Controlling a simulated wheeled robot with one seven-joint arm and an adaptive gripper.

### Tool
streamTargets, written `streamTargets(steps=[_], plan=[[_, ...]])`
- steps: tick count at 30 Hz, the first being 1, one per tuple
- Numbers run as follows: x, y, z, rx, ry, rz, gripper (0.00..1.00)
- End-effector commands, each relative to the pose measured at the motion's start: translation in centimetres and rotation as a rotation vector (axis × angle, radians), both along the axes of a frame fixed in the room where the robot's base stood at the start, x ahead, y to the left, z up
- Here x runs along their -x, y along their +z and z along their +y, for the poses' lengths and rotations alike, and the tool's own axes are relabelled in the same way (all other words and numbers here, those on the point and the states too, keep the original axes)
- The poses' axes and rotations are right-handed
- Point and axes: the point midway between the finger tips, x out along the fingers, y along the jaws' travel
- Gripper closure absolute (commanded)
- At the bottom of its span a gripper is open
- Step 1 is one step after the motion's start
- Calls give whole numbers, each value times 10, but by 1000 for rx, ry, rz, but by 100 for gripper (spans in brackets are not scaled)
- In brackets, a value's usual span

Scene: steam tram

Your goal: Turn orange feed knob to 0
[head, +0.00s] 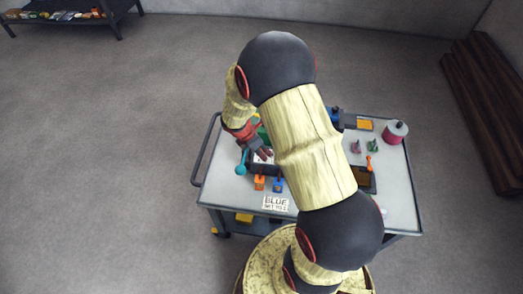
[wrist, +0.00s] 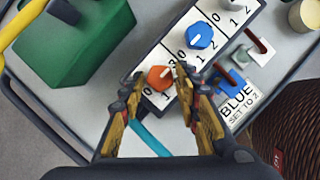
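The orange knob (wrist: 159,77) sits on a white dial panel (wrist: 176,49) in the wrist view, with a pale pointer mark on its right side. The digits 0 and 1 show below it; part of its scale is hidden by my right finger. My gripper (wrist: 160,75) is open, with one fingertip on each side of the knob; I cannot tell whether they touch it. In the head view my gripper (head: 260,150) is over the panel on the cart and hides the knob.
A blue knob (wrist: 199,38) is just up and right on the same panel. A green box (wrist: 75,45) stands left. Orange (head: 259,182) and blue (head: 278,184) switches and a sign (head: 276,204) reading "BLUE SET TO 2" are near the cart's front edge. A teal lever (head: 241,165) is close by.

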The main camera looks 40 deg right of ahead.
Motion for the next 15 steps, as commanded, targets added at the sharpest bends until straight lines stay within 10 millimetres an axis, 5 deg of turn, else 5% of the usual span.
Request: streamTargets(steps=[15], plan=[[0, 0, 0, 0, 0, 0, 99]])
